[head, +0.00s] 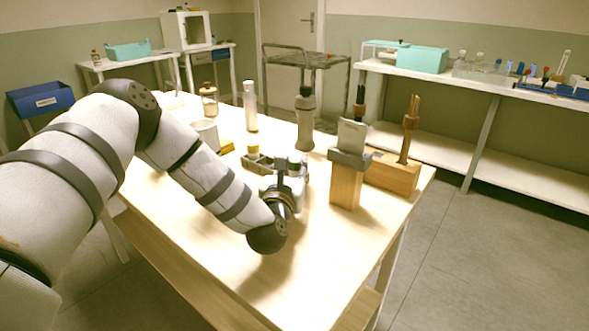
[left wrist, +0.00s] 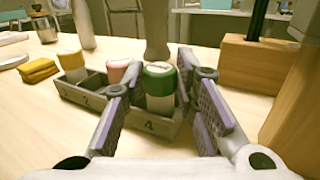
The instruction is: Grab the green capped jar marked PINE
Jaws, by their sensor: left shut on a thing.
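The green-capped jar (left wrist: 160,84) stands upright in the compartment marked 4 of a grey tray (left wrist: 138,124); any word on it is not legible. My left gripper (left wrist: 162,92) has a finger on each side of the jar and is shut on it. In the head view, the left gripper (head: 290,178) is at the right end of the tray (head: 256,164), and the jar mostly hides behind it. A yellow-capped jar (left wrist: 72,66) and a pink-capped jar (left wrist: 118,70) stand in the compartments to the left. My right gripper is not in view.
Right of the gripper stand a wooden block with a grey top (head: 346,186) and a wooden holder (head: 392,174). A grey bottle (head: 305,122) stands behind the tray. A yellow stack (left wrist: 38,70) lies to the left. The table's near part (head: 310,265) is clear.

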